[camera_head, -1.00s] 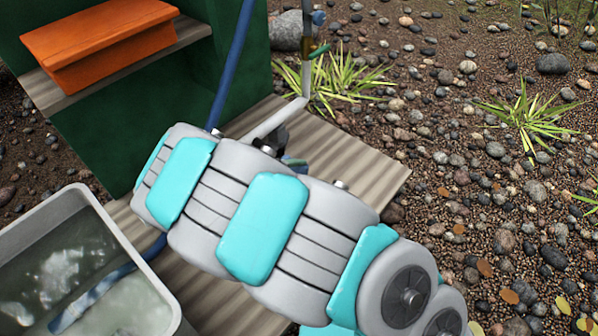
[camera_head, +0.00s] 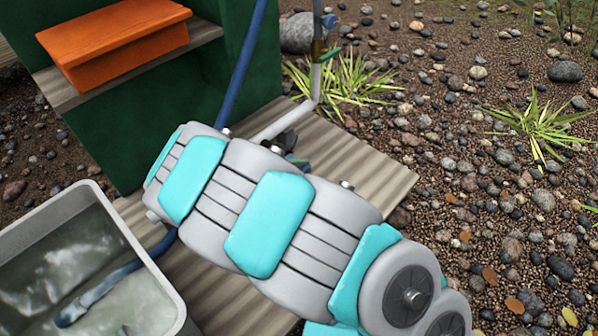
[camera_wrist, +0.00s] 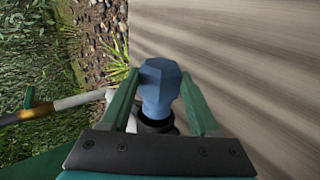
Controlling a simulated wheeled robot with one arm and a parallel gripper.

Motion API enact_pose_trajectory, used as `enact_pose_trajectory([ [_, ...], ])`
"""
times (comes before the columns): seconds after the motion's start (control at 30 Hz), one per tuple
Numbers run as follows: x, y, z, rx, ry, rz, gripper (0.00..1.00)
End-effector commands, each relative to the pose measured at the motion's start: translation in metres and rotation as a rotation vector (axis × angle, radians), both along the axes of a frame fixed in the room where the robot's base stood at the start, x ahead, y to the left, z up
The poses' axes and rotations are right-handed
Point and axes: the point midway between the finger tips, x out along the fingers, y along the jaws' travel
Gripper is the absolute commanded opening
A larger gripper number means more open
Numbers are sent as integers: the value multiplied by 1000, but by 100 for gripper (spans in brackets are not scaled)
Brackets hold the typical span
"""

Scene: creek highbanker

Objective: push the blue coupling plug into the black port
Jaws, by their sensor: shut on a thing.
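The blue coupling plug (camera_wrist: 159,82) is between the two green fingers of my gripper (camera_wrist: 158,80) in the wrist view, and the gripper is shut on it. The plug has a wide faceted head and a narrower neck. A black ring, which looks like the black port (camera_wrist: 157,124), shows at the neck's end, by a white pipe. I cannot tell how far the plug sits in it. In the head view my arm hides most of the gripper; only a dark part of the fitting (camera_head: 287,140) shows beside the pipe.
A white pipe (camera_head: 283,119) runs to an upright pipe with a green-handled valve (camera_head: 325,52). A grey tub of water (camera_head: 168,300) with a blue hose stands at the lower left. An orange box (camera_head: 115,42) sits on a shelf. The wooden board (camera_head: 375,180) is bare at right.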

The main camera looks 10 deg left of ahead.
Motion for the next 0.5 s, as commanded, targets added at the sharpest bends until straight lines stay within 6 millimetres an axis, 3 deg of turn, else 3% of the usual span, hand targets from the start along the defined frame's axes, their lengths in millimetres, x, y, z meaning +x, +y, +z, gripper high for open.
enact_pose_trajectory([
  [0.5,2,4,0,1,0,-1,0],
])
